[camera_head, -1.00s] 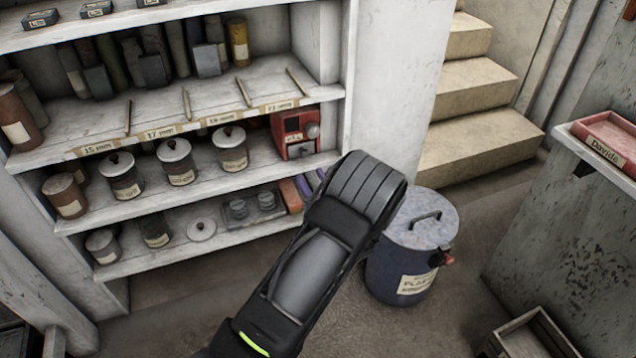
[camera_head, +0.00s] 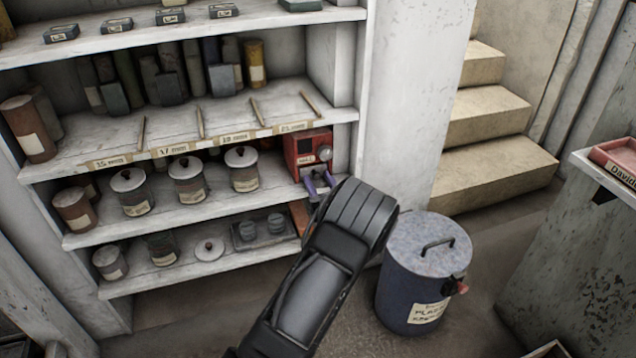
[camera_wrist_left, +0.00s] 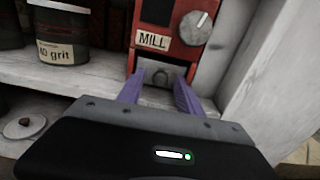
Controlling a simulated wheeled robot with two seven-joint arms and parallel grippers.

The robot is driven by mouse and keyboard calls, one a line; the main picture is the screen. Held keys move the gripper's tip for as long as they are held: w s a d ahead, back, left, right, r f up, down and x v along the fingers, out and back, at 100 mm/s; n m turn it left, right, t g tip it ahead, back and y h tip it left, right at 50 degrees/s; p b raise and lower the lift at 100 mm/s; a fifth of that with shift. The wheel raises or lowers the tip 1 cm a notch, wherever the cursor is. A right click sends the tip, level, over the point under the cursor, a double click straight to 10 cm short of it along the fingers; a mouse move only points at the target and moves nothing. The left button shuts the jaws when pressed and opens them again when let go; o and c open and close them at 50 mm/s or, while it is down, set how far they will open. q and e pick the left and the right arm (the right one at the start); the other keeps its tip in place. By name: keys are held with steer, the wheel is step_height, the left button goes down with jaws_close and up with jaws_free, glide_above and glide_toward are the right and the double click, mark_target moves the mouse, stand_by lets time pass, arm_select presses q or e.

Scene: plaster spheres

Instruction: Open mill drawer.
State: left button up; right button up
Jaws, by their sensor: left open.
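The red mill (camera_head: 305,150) stands at the right end of the middle shelf, with a round knob on its face. In the left wrist view the mill (camera_wrist_left: 183,60) carries a "MILL" label. Below the label is a small grey drawer (camera_wrist_left: 150,68) with a round pull (camera_wrist_left: 160,77). My left gripper (camera_head: 319,181) is open in front of the mill's lower part. In the left wrist view its two purple fingers lie on either side of the pull, and I cannot tell whether they touch it. My right gripper is in no view.
Lidded jars (camera_head: 188,180) stand on the same shelf, left of the mill. The white shelf upright (camera_head: 365,100) rises close on the mill's right. A blue lidded bin (camera_head: 412,290) stands on the floor at right, near my left arm. Steps (camera_head: 490,120) lie beyond.

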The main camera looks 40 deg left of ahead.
arm_select(q)
steer(key=shift+w+a, duration=0.3)
steer(key=shift+a, duration=0.05)
steer(key=shift+c, duration=0.4)
jaws_close()
stand_by(0.9)
